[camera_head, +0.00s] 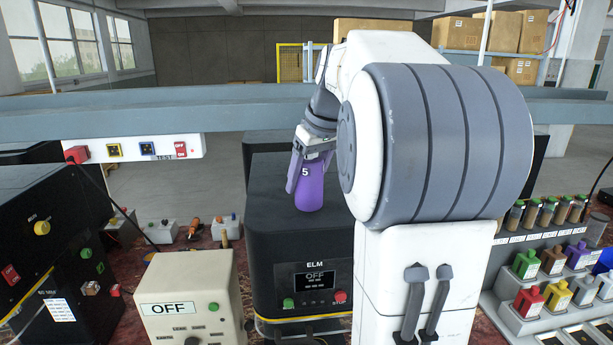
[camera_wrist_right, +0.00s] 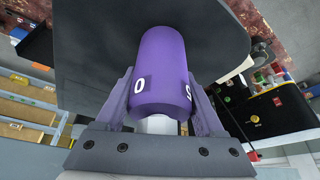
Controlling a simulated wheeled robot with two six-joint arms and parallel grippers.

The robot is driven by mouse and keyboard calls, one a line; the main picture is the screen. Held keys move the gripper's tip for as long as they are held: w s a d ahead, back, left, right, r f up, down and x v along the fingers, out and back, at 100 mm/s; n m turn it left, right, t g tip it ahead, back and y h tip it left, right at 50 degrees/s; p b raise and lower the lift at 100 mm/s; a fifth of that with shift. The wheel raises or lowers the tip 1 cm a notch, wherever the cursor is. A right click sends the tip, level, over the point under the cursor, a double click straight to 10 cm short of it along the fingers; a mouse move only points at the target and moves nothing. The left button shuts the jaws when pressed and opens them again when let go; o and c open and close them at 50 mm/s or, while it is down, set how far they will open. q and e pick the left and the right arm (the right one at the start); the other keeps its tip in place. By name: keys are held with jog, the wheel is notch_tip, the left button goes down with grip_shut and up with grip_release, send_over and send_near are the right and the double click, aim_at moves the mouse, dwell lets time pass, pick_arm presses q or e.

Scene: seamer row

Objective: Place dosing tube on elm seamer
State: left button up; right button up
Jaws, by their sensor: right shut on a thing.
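The purple dosing tube (camera_head: 309,188), marked with a 5, is upright over the top of the black elm seamer (camera_head: 270,215). My right gripper (camera_head: 307,165) comes from above and is shut on the tube. In the right wrist view the tube (camera_wrist_right: 160,75) sits between both fingers, and the digits 0 and 5 show on it. The dark seamer top (camera_wrist_right: 85,50) fills the background there. The tube's lower end appears at the seamer's top; I cannot tell whether it touches. The seamer's display reads OFF. My left gripper is not in view.
A beige control box (camera_head: 190,300) marked OFF stands left of the seamer. Another black machine (camera_head: 60,240) is at far left. At right is a rack of colored bottles (camera_head: 527,264). A grey beam (camera_head: 200,115) crosses behind. My arm hides the seamer's right side.

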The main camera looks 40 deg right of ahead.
jog(key=shift+f, duration=0.25)
jog(key=shift+f, duration=0.2)
jog(key=o, duration=1.5)
jog(key=shift+r, duration=0.25)
jog(key=v, duration=1.2)
jog(key=shift+s, duration=0.1)
